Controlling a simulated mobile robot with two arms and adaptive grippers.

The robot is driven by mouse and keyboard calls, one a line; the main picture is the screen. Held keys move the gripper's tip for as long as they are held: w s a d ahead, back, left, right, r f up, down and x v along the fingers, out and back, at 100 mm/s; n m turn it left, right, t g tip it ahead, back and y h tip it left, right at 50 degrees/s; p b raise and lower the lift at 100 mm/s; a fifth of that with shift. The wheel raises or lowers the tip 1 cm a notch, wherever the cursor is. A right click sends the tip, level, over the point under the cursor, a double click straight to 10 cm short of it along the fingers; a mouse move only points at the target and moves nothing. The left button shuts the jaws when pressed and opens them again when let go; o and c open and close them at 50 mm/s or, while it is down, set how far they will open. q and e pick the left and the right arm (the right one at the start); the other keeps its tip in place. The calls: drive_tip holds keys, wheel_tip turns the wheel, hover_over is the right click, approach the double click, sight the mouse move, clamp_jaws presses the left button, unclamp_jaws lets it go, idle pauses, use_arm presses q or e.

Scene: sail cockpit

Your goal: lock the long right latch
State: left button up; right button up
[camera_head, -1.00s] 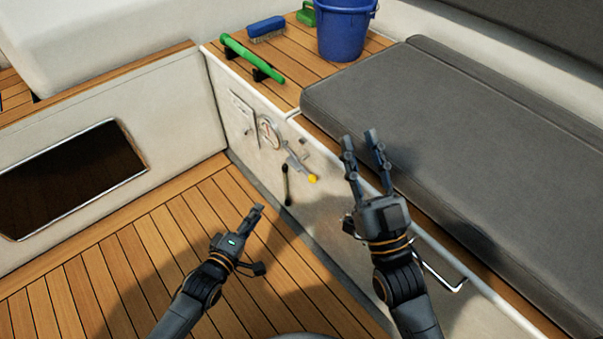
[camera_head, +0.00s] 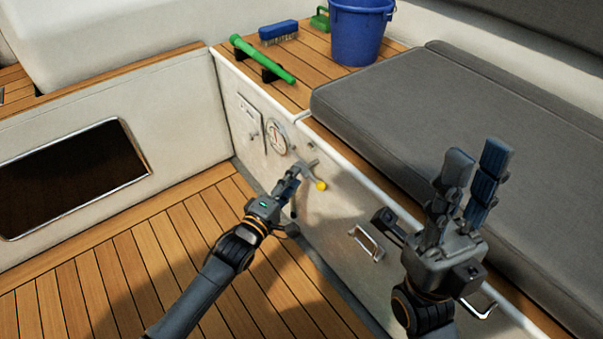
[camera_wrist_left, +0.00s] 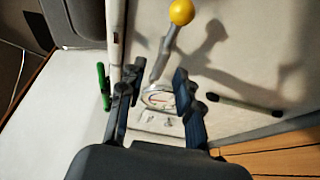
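On the white locker front, a metal lever with a yellow knob (camera_head: 320,185) sticks out below a round gauge (camera_head: 276,138). A metal loop handle (camera_head: 367,243) and another metal loop (camera_head: 481,306) are further right; which part is the long right latch I cannot tell. My left gripper (camera_head: 292,179) is open beside the lever, partly covering the fittings there. In the left wrist view, the fingers (camera_wrist_left: 156,80) are apart and empty, with the lever's yellow knob (camera_wrist_left: 181,12) above them. My right gripper (camera_head: 476,158) is open and empty, fingers up, in front of the seat.
A grey cushion (camera_head: 440,110) covers the bench at right. A green cylinder (camera_head: 262,60), blue brush (camera_head: 279,32) and blue bucket (camera_head: 360,30) are on the wooden top. The wooden floor (camera_head: 130,260) is clear.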

sight(309, 166)
use_arm(q)
drive_tip(key=shift+b+x, duration=0.7)
drive_tip(key=shift+x, duration=1.7)
clamp_jaws()
